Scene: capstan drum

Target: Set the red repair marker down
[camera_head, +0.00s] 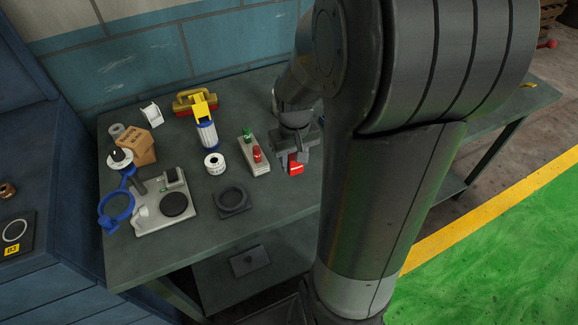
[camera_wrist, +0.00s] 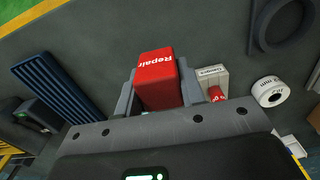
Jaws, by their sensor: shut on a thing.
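The red repair marker (camera_wrist: 157,76) is a red block with "Repair" in white on its face. My gripper (camera_wrist: 155,95) is shut on it, with one finger on each side, in the wrist view. I cannot tell whether the marker touches the tabletop.
A blue ribbed piece (camera_wrist: 62,88) shows in the wrist view. The table's front middle is clear.

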